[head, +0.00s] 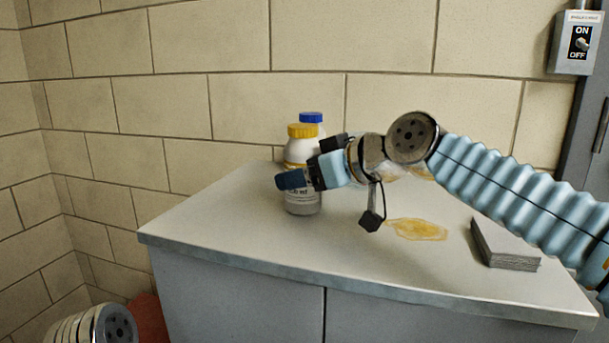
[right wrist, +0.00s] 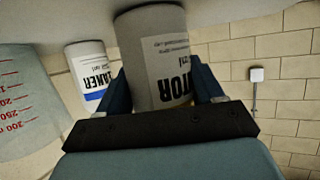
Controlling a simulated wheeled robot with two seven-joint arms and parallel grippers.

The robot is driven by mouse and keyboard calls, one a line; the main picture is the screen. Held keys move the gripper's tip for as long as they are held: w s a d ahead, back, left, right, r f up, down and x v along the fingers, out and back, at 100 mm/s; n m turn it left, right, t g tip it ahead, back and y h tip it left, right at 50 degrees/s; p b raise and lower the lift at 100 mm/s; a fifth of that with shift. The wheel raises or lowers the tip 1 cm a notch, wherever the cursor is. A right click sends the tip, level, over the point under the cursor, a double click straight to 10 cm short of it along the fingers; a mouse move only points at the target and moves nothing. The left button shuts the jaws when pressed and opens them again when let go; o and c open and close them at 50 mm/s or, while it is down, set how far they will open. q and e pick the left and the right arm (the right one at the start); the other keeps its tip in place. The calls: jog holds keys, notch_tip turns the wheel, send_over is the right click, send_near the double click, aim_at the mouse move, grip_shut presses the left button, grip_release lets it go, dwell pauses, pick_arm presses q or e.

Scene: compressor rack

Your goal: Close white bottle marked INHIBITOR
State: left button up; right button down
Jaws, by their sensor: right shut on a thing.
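The white bottle (head: 300,151) marked INHIBITOR stands upright on the cabinet top, with a yellow cap (head: 302,131) on its neck. I cannot tell how tightly the cap sits. In the right wrist view the bottle (right wrist: 158,48) appears upside down, with the label's end "TOR" readable and the cap hidden. My right gripper (head: 294,180) reaches in from the right and is shut on the bottle's body below the cap, one finger on each side. My left gripper is out of view.
A blue-capped bottle (head: 312,118) marked CLEANER stands close behind. A clear beaker with red graduations (right wrist: 25,100) is nearby, mostly hidden by my arm in the head view. A yellow stain (head: 418,230) and grey stack (head: 505,246) lie right. The cabinet top's left is clear.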

jog(key=shift+f, duration=0.15)
jog(key=shift+c, duration=0.8)
grip_release()
jog(key=shift+r, duration=0.35)
jog(key=b+v, duration=0.1)
jog(key=v, duration=1.1)
jog(key=shift+d+f, duration=0.1)
jog(key=shift+f, duration=0.05)
